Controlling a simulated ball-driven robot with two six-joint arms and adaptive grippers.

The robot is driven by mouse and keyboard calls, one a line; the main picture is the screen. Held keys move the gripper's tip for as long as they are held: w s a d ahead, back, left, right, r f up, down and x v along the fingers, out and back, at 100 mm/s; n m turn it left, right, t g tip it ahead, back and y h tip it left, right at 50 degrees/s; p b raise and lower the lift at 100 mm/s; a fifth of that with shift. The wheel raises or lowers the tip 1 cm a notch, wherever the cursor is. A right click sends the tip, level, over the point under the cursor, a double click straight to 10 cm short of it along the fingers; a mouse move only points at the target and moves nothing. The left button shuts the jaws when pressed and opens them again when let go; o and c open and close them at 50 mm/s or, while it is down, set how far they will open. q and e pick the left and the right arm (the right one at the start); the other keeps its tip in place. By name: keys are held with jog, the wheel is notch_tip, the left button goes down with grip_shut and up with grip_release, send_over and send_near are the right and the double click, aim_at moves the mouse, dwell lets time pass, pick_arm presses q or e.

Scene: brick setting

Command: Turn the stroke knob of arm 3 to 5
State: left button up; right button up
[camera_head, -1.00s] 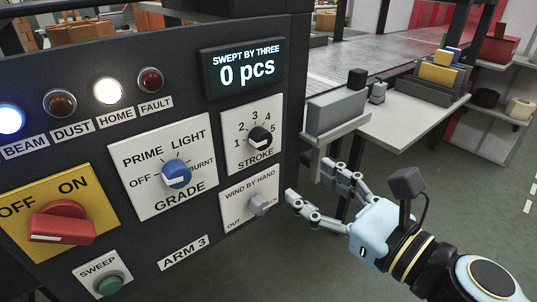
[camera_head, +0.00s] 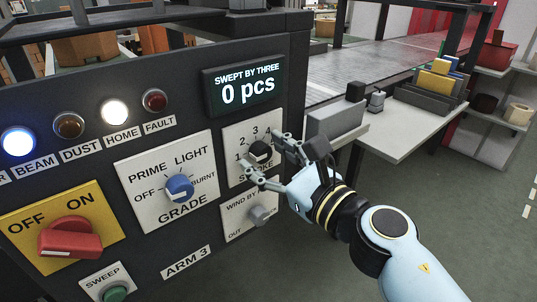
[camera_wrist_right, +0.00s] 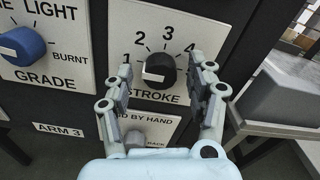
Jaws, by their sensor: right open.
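The stroke knob (camera_head: 260,150) is a small black dial with a white mark on a white plate (camera_head: 231,137) numbered 1 to 5. Its white mark faces left and slightly down, about towards the 1. In the right wrist view the knob (camera_wrist_right: 161,66) shows between the fingers. My right gripper (camera_head: 264,156) is open, one finger on each side of the knob. I cannot tell whether they touch it. The fingers partly hide the plate and the STROKE label. The ARM 3 label (camera_head: 187,262) is below on the panel. My left gripper is not in view.
Nearby on the panel are the blue grade knob (camera_head: 179,187), the grey wind-by-hand knob (camera_head: 262,214), the red OFF/ON switch (camera_head: 70,238) and the green sweep button (camera_head: 114,293). The display (camera_head: 243,88) reads 0 pcs. A grey block (camera_head: 337,117) stands on the right.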

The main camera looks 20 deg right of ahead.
jog(key=c, duration=1.1)
jog(key=shift+c, duration=0.2)
